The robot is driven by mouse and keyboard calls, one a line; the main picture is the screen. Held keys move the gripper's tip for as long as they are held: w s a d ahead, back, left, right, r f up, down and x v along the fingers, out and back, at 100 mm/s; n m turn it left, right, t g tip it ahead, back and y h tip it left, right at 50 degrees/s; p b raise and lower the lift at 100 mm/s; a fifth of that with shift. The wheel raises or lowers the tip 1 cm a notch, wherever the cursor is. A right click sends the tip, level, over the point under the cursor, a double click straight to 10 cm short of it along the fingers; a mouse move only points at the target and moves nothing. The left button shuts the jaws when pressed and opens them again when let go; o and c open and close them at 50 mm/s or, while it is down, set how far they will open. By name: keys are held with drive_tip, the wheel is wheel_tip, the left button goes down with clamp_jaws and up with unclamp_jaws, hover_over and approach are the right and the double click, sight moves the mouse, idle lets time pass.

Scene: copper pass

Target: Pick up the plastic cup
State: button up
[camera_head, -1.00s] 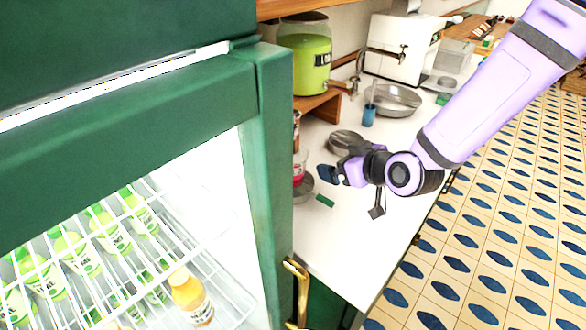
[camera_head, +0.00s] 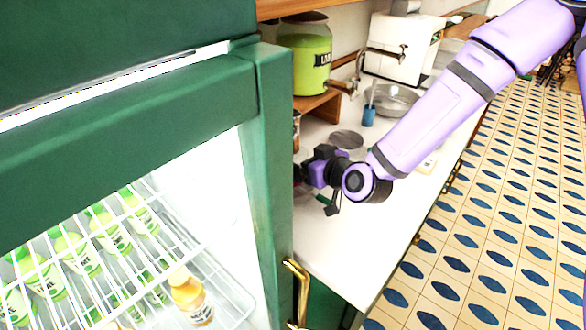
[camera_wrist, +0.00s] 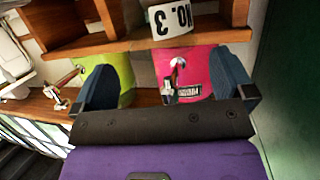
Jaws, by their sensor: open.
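My gripper (camera_head: 308,172) is over the left part of the white counter, close to the green fridge edge. In the wrist view my gripper (camera_wrist: 165,75) is open, its two dark blue fingers wide apart with nothing held between them. I cannot clearly make out a plastic cup near the fingers. A small blue cup-like vessel (camera_head: 369,116) stands on the counter beside a metal bowl, well behind my gripper; I cannot tell whether it is the plastic cup. My gripper and the fridge hide part of the counter's left side.
The green fridge (camera_head: 274,150) blocks the left, with bottles on racks inside. A green dispenser (camera_head: 312,62) stands on a wooden shelf. In the wrist view a pink dispenser (camera_wrist: 204,62) with a tap lies beyond the fingers. The counter's front part (camera_head: 355,265) is clear.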

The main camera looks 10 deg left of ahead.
drive_tip(key=x, duration=0.5)
drive_tip(key=shift+s, duration=0.1)
drive_tip(key=c, duration=0.8)
drive_tip(key=shift+r, duration=0.25)
